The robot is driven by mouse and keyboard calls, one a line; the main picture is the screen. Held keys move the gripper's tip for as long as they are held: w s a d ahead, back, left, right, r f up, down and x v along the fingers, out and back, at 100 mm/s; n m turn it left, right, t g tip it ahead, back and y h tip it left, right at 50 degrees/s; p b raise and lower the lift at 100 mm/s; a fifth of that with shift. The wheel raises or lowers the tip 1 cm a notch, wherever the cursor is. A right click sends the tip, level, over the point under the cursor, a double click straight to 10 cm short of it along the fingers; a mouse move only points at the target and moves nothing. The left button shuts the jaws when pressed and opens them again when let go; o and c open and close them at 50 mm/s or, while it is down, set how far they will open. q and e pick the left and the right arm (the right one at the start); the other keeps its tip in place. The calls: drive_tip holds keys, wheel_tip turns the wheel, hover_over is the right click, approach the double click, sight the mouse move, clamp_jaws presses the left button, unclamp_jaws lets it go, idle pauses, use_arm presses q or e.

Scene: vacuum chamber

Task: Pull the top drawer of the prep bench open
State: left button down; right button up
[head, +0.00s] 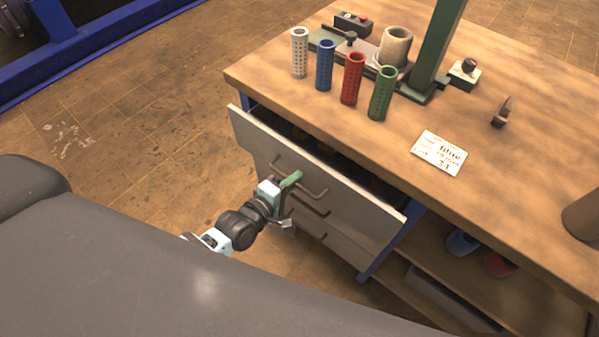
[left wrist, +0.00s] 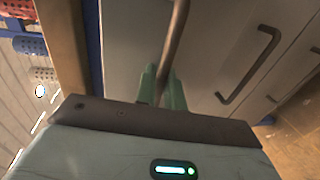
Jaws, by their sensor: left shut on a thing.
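The prep bench (head: 260,78) has a wooden top and a stack of pale drawers below it. The top drawer (head: 250,133) stands partly out, with a dark gap behind its front and some things dimly visible inside. My left gripper (head: 292,180) is at the top drawer's bar handle (head: 312,193), its green fingers shut on the bar. In the left wrist view the green fingers (left wrist: 162,92) close around the handle (left wrist: 177,35), which runs up out of the picture. My right gripper is in neither view.
Lower drawers with similar handles (left wrist: 255,65) sit beneath. Open tiled floor (head: 150,150) lies left of the drawers.

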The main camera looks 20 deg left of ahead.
use_arm(q)
drive_tip(key=f+p+v, duration=0.1)
drive_tip(key=f+v, duration=0.1)
drive_tip(key=v, duration=1)
drive_tip(key=s+f+p+v, duration=0.1)
drive_tip(key=f+v, duration=0.1)
drive_tip(key=v, duration=0.9)
drive_tip(key=shift+s+a+f, duration=0.25)
drive_tip(key=shift+a, duration=0.05)
drive_tip(key=c, duration=1.6)
unclamp_jaws()
drive_tip(key=shift+v, duration=3.95)
